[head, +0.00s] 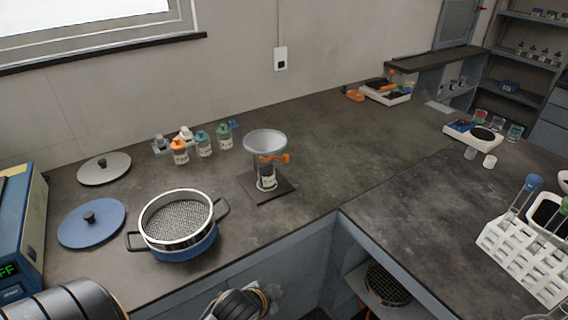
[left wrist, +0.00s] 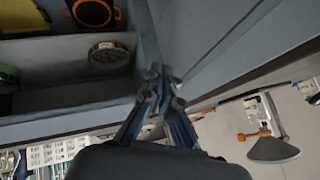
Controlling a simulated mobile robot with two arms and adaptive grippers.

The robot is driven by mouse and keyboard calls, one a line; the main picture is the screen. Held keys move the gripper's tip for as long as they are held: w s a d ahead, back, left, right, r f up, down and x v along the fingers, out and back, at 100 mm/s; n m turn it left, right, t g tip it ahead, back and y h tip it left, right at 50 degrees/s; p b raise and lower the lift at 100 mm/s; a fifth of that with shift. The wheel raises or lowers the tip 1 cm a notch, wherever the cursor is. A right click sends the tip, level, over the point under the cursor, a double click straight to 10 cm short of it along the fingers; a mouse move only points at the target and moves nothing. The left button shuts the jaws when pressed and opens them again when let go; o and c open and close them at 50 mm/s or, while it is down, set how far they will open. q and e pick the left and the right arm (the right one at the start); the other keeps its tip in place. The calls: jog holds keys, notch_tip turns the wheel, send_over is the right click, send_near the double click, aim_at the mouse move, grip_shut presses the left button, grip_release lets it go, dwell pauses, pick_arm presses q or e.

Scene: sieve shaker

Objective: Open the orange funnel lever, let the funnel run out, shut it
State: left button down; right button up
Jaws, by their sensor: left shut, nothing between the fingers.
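The grey funnel (head: 265,141) stands on a stand with a dark square base (head: 282,188). Its orange lever (head: 276,158) points out to the right below the cone. A small labelled jar (head: 267,178) is under the funnel outlet. I cannot tell the powder level inside. In the left wrist view the funnel (left wrist: 272,150) and orange lever (left wrist: 254,135) show tilted at the lower right. My left gripper (left wrist: 164,78) is shut and empty, apart from the lever. My right gripper is out of view.
A sieve (head: 176,219) on a blue pan stands left of the funnel. A blue lid (head: 91,223), a grey lid (head: 104,168) and several capped jars lie around it. A white tube rack (head: 525,262) stands at right.

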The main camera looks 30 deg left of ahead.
pick_arm(q)
jog(key=w+a+r+m+t+y, duration=0.1)
jog(key=w+a+r+m+t, duration=0.8)
jog(key=w+a+r, duration=0.3)
jog(key=w+r+m, duration=0.1)
jog(key=w+r, duration=0.2)
jog(key=w, duration=0.1)
jog(key=shift+a, duration=0.2)
jog(key=shift+w+r, duration=0.1)
jog(key=shift+w, duration=0.05)
jog(key=w+a+p, duration=0.2)
jog(key=w+a, duration=0.2)
jog(key=w, duration=0.8)
jog(key=shift+a+f, duration=0.15)
jog(key=shift+f, duration=0.1)
jog(key=shift+w, duration=0.1)
jog(key=shift+w+n+y+b, duration=0.3)
jog(key=shift+y+b, duration=0.1)
jog(key=shift+y, duration=0.2)
